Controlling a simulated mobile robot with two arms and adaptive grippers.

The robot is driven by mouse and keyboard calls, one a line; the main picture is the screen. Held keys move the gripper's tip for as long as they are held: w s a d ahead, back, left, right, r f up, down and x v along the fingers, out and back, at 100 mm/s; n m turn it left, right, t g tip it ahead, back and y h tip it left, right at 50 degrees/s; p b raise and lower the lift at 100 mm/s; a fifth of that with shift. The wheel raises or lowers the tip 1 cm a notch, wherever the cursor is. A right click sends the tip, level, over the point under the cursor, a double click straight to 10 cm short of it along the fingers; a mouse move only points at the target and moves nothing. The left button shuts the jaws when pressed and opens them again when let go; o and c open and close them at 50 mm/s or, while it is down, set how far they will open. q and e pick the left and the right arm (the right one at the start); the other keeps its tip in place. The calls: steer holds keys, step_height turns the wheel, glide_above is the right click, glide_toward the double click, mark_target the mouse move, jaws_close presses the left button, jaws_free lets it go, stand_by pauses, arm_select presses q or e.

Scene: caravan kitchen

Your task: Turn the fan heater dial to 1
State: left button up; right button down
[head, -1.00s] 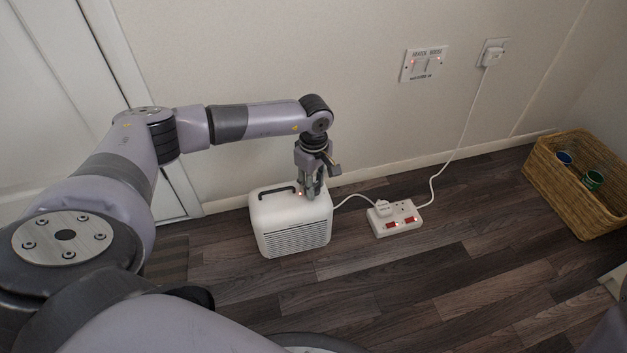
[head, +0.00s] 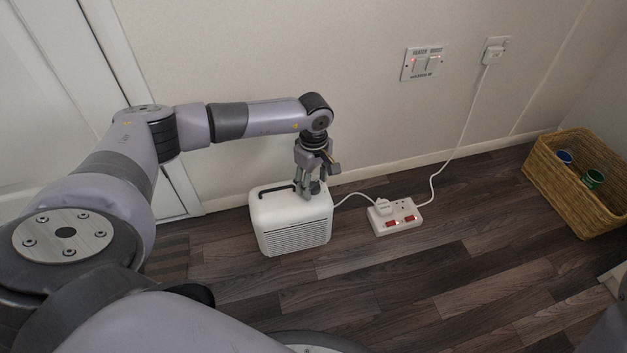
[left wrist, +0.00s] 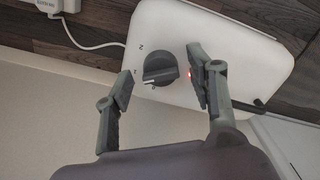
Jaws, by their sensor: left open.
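The white fan heater (head: 291,235) stands on the floor by the wall, with a front grille and a black top handle. Its dark round dial (left wrist: 160,69) shows in the left wrist view, with a pale mark toward the lower left. A "2" is printed above left of it; I cannot make out a "1". My left gripper (head: 312,191) points down at the heater's top. In the left wrist view its open fingers (left wrist: 162,77) stand either side of the dial, with gaps visible. A red light glows beside the right finger. My right gripper is not in view.
A white power strip (head: 396,220) with red switches lies right of the heater, with cables to the heater and wall socket (head: 495,50). A wall switch plate (head: 422,64) is above. A wicker basket (head: 575,190) stands far right. Floor in front is clear.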

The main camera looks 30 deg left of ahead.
mark_target(314, 183)
arm_select(q)
step_height(314, 183, up, 12)
stand_by(0.6)
stand_by(0.4)
